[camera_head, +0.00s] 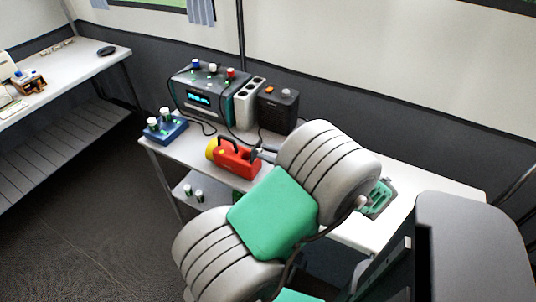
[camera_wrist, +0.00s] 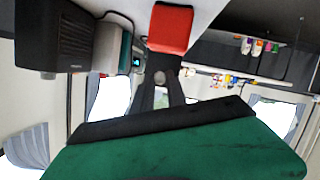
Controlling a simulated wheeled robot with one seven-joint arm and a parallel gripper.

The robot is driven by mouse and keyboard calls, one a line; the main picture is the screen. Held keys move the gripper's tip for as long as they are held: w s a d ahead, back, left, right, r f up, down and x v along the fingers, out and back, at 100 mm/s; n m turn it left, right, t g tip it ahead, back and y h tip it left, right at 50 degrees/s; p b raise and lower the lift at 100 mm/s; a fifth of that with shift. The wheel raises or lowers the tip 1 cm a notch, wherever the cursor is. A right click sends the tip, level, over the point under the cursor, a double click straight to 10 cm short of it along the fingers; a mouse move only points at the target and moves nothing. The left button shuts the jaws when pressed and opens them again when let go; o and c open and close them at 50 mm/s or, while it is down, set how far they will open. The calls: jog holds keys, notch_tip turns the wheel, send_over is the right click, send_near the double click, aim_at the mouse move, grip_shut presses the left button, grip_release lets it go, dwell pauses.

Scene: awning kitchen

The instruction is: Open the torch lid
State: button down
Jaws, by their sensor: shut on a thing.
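The torch (camera_head: 238,160) is red with a yellow head at its left end and a dark handle on top. It lies on the white table, with its right end close to my arm. In the wrist view the red torch body (camera_wrist: 171,28) shows at the top centre. My gripper (camera_head: 265,155) is at the torch's right end, mostly hidden behind my grey and green arm. In the wrist view my gripper (camera_wrist: 161,76) is shut at the torch, below the red body. The exact contact and the lid are too small and hidden to make out.
Behind the torch stand a teal device with a lit display (camera_head: 200,96), a white power strip (camera_head: 245,101) and a black box (camera_head: 278,107). A blue box with knobs (camera_head: 165,128) is at the table's left corner. Cables run between them. A green item (camera_head: 377,199) lies right of my arm.

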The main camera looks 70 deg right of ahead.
jog(key=c, duration=1.3)
grip_release()
jog(key=shift+w, duration=0.1)
jog(key=p+v, duration=0.7)
jog(key=v, duration=0.1)
jog(key=shift+f, duration=0.1)
